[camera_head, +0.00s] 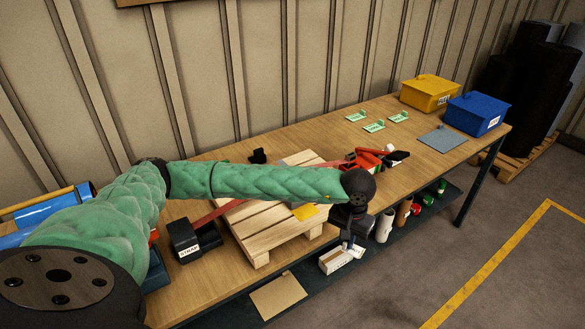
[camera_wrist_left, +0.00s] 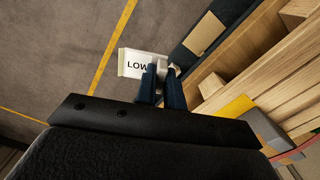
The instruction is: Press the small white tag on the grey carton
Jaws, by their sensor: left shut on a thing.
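My left gripper (camera_head: 352,248) hangs in front of the table's long edge, fingers down. It is shut on a white block printed LOW (camera_wrist_left: 142,65), which sticks out to one side of the fingertips (camera_wrist_left: 162,80). The block also shows as a small white box (camera_head: 336,261) in the head view. A grey piece (camera_wrist_left: 264,130) beside a yellow sheet (camera_wrist_left: 235,107) shows at the right of the wrist view; I cannot tell whether it is the grey carton. I make out no small white tag on it. My right gripper is not in view.
A wooden pallet (camera_head: 268,238) lies on the table, partly behind my left arm. A black box (camera_head: 187,245) stands left of it. Yellow (camera_head: 430,92) and blue (camera_head: 476,114) bins stand at the far end. Cans and a cardboard sheet (camera_head: 278,295) are on the lower shelf.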

